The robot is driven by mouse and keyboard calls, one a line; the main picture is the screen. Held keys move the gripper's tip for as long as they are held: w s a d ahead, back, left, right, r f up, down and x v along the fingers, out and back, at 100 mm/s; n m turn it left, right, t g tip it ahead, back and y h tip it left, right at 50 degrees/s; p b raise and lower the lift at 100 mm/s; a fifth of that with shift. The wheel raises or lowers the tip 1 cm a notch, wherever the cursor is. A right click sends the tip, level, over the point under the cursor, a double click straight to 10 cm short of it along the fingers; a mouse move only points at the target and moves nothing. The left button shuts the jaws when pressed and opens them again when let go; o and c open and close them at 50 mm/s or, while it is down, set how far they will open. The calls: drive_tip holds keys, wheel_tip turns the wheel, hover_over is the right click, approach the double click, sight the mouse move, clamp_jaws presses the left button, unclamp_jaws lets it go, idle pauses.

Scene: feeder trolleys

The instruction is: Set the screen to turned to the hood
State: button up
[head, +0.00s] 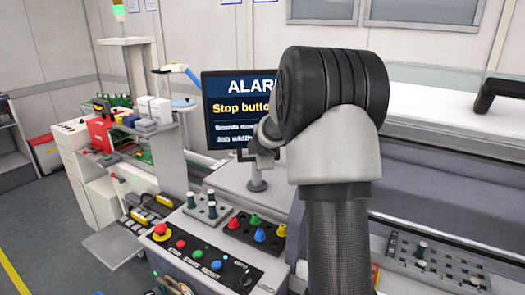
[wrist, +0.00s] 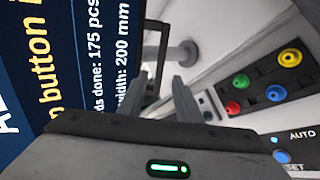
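The screen (head: 230,112) stands on a short grey post (head: 257,178) behind the control panel. Its dark blue face, with an alarm text, is turned towards my head camera; my arm hides its right part. In the wrist view the screen (wrist: 95,75) fills the left side, with a black handle-like frame (wrist: 163,38) along its edge. My gripper (wrist: 162,88) has its two fingers apart, at the lower end of this frame. I cannot tell whether they touch it. The light hood (head: 430,106) with a black handle (head: 497,90) is at the right.
The control panel (head: 222,262) with coloured buttons lies below the screen. A block with coloured pegs (head: 257,233) and one with dark green pegs (head: 207,208) stand on the ledge behind it. A feeder trolley (head: 97,190) stands at the left; floor is free further left.

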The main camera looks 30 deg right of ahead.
drive_tip(key=p+v, duration=0.2)
drive_tip(key=v, duration=0.8)
